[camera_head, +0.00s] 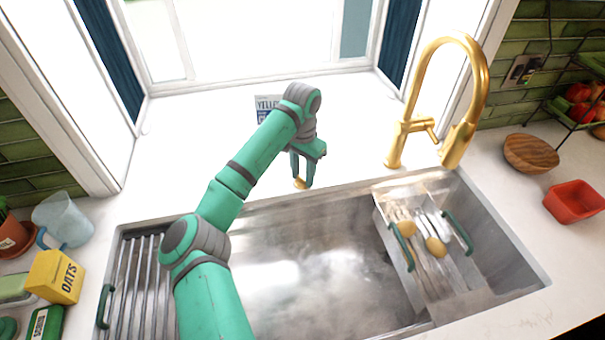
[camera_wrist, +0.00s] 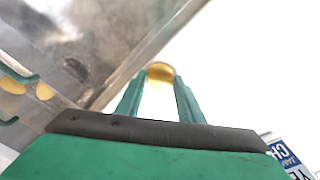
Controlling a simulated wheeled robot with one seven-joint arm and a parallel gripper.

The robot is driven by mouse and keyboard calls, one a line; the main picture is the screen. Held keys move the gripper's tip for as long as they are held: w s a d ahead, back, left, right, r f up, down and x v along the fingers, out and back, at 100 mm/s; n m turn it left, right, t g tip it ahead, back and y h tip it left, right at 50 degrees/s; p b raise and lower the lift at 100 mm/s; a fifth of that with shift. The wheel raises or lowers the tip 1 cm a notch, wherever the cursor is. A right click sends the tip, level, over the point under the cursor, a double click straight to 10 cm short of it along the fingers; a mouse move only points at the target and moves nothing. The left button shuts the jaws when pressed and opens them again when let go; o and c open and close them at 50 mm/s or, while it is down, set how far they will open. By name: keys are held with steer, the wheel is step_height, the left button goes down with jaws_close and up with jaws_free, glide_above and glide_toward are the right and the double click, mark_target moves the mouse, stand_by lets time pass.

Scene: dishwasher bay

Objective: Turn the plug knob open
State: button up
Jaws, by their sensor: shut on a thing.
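The plug knob (camera_head: 300,184) is a small gold knob on the white counter just behind the sink's back rim. It also shows in the wrist view as a round gold top (camera_wrist: 160,71). My gripper (camera_head: 302,180) points down at it from above, and its green fingers are shut on the knob, one on each side. In the wrist view the fingertips (camera_wrist: 160,82) meet the knob's sides. The fingers hide part of the knob's sides.
The steel sink (camera_head: 330,240) lies in front, with a drying rack (camera_head: 140,275) at left and a caddy (camera_head: 430,245) of utensils at right. A gold faucet (camera_head: 398,140) stands right of the knob. A box (camera_head: 266,103) stands behind my arm.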

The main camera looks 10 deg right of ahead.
mark_target(303, 178)
steer(key=n, duration=0.5)
steer(key=shift+n, duration=0.3)
steer(key=n, duration=0.4)
steer(key=shift+n, duration=0.4)
steer(key=shift+r, duration=0.1)
steer(key=o, duration=1.1)
steer(key=shift+c, duration=0.2)
step_height(303, 178, up, 11)
